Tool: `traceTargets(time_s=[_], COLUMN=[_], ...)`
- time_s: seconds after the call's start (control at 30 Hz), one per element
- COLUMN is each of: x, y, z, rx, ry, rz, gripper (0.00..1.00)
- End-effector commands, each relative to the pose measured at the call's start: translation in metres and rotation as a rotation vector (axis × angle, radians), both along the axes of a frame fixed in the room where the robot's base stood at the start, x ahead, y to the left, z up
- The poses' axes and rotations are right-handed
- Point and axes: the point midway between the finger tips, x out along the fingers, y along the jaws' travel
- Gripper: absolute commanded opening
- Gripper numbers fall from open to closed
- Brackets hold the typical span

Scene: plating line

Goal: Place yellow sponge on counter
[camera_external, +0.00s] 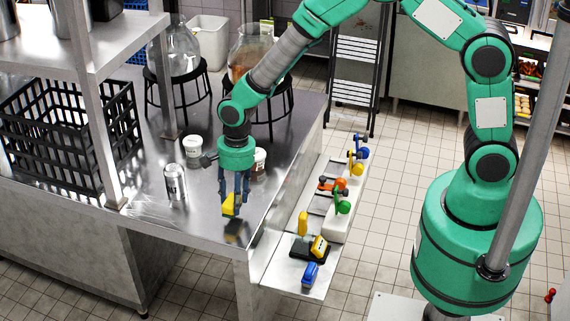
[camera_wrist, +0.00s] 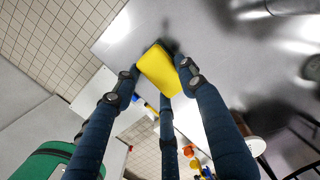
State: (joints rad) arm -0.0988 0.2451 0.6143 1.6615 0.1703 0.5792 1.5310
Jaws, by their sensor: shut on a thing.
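My gripper (camera_external: 233,196) points down over the near right corner of the steel counter (camera_external: 205,222). It is shut on the yellow sponge (camera_external: 229,205). In the wrist view the sponge (camera_wrist: 159,70) sits between the fingertips (camera_wrist: 157,74), and the counter top (camera_wrist: 215,45) shows behind it. In the external view the sponge is just above the counter or touching it; the exact gap cannot be told. A dark reflection lies on the steel below it.
A silver can (camera_external: 175,182) and a white tub (camera_external: 193,147) stand left of my gripper. A white tub with a brown label (camera_external: 259,164) stands behind it. A black crate (camera_external: 70,135) is farther left. A lower shelf (camera_external: 290,278) with several colored tools runs along the counter's right side.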

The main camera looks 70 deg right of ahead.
Motion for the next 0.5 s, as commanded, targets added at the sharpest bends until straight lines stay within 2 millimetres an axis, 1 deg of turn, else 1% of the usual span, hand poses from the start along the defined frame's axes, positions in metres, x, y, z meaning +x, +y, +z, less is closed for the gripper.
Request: traceTargets(time_s=[0.03, 0.1, 0.2, 0.5], x=[-0.001, -0.001, 0.000, 0.000], y=[0.000, 0.000, 0.000, 0.000], z=[-0.008, -0.016, -0.023, -0.024], rx=[0.000, 0.000, 0.000, 0.000], ry=[0.003, 0.002, 0.001, -0.001], rz=[0.000, 0.000, 0.000, 0.000], gripper=[0.23, 0.23, 0.23, 0.23])
